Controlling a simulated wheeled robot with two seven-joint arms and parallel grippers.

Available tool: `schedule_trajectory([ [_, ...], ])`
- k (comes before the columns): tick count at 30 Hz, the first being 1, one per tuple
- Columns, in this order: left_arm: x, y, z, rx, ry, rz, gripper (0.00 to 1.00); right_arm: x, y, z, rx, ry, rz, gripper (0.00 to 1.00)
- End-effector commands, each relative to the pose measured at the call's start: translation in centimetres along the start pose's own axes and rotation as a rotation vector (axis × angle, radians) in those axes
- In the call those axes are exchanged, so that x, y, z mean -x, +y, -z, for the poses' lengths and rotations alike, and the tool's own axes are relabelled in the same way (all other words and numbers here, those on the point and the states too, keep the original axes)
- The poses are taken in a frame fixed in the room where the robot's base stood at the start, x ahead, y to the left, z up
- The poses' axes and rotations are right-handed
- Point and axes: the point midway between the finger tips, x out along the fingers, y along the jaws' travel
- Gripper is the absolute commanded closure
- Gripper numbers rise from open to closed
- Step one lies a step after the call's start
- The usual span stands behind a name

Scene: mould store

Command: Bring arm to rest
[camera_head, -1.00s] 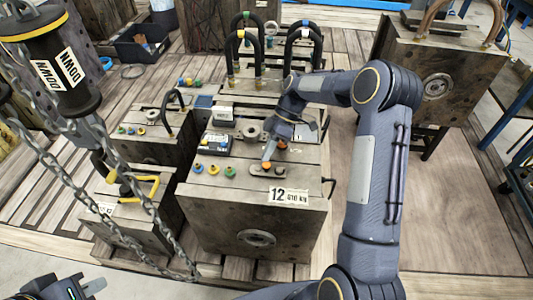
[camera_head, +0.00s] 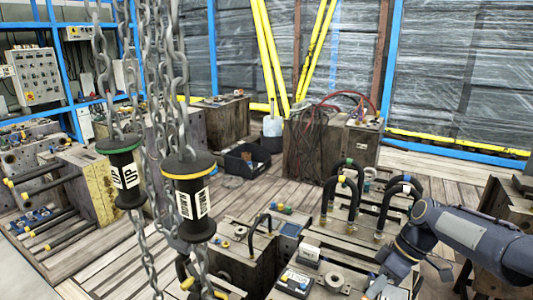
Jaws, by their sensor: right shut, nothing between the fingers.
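My right arm (camera_head: 472,232) comes in from the right edge, bent down towards the bottom of the head view. My right gripper (camera_head: 384,287) is at the bottom edge, over the top of a steel mould block (camera_head: 330,256). Its fingers are shut and empty; the frame's lower edge partly cuts them off. I cannot tell whether the tips touch the block. My left gripper is out of view.
Hanging chains carry a green-ringed handle (camera_head: 124,172) and a yellow-ringed handle (camera_head: 190,197) at left centre. Black looped hoses (camera_head: 343,190) stand close behind the right gripper. A black bin (camera_head: 247,157) sits further back. Open wooden floor (camera_head: 450,180) lies at the right.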

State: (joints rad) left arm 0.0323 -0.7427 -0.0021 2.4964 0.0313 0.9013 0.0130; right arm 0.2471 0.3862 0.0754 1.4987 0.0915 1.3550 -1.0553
Motion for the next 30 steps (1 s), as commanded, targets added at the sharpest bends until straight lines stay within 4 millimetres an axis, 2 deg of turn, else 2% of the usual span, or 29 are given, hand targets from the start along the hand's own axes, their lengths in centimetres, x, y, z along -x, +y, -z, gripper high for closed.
schedule_trajectory([
  [1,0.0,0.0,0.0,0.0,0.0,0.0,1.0,1.1,-2.0,-0.5,-0.052,0.012,-0.044,1.0],
  [6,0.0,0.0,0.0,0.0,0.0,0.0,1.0,2.8,-7.6,-2.7,-0.256,0.077,-0.165,1.0],
  [11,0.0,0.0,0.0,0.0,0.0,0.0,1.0,2.7,-12.4,-5.2,-0.446,0.174,-0.257,1.0],
  [15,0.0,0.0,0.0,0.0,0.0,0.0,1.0,1.5,-15.8,-7.4,-0.595,0.272,-0.307,1.0],
  [21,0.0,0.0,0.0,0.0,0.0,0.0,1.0,-0.7,-18.8,-9.6,-0.749,0.395,-0.337,1.0],
  [26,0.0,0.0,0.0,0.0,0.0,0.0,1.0,-2.7,-20.4,-11.0,-0.847,0.484,-0.341,1.0],
  [30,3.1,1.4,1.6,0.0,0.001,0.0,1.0,0.5,-21.7,-9.9,-0.86,0.488,-0.339,1.0],
])
